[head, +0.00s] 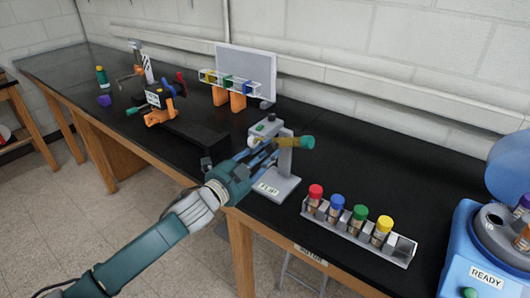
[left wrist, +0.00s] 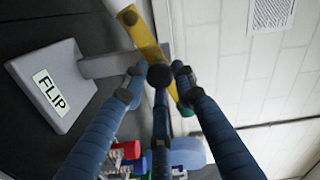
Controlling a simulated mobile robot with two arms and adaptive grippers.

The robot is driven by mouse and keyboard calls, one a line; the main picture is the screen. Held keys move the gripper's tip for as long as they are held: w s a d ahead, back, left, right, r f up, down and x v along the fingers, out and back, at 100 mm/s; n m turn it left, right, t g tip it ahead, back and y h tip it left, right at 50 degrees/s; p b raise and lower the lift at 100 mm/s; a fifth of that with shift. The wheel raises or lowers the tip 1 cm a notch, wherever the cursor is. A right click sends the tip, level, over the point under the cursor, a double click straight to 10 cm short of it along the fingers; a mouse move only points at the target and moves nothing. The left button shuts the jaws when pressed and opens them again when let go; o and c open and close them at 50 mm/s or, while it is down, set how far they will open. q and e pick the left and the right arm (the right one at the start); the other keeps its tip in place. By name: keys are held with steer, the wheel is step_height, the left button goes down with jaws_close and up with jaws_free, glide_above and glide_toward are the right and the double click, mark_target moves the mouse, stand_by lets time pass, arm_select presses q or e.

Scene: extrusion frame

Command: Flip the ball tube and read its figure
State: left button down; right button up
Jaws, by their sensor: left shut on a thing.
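The ball tube (head: 289,141) is a yellowish tube with a teal-green cap at its right end, lying roughly level on the upright of the grey stand labelled FLIP (head: 272,190). In the left wrist view the tube (left wrist: 145,36) runs slantwise behind my fingers, and the FLIP base (left wrist: 52,85) shows at left. My left gripper (head: 274,149) is shut on the tube, its blue fingers closed around the middle; they hide part of it. No figure on the tube can be read. My right gripper is not in view.
A rack (head: 355,232) of tubes with red, blue, green and yellow caps stands right of the stand. A blue machine labelled READY (head: 487,240) is at far right. An orange-legged rack (head: 238,100) and a clamp device (head: 163,100) stand behind. Bare black bench lies at the back right.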

arm_select(q)
steer(key=shift+s+d+r+m, duration=0.1)
steer(key=shift+d+r+m, duration=0.15)
steer(key=shift+m, duration=0.35)
steer(key=c, duration=1.4)
jaws_free()
steer(key=shift+s+d+f, duration=0.1)
steer(key=shift+o, duration=0.2)
steer(key=shift+s+a+f, duration=0.15)
steer(key=shift+s+a, duration=0.15)
steer(key=shift+a, duration=0.1)
steer(key=v, duration=1.1)
steer(key=shift+s+d, duration=0.1)
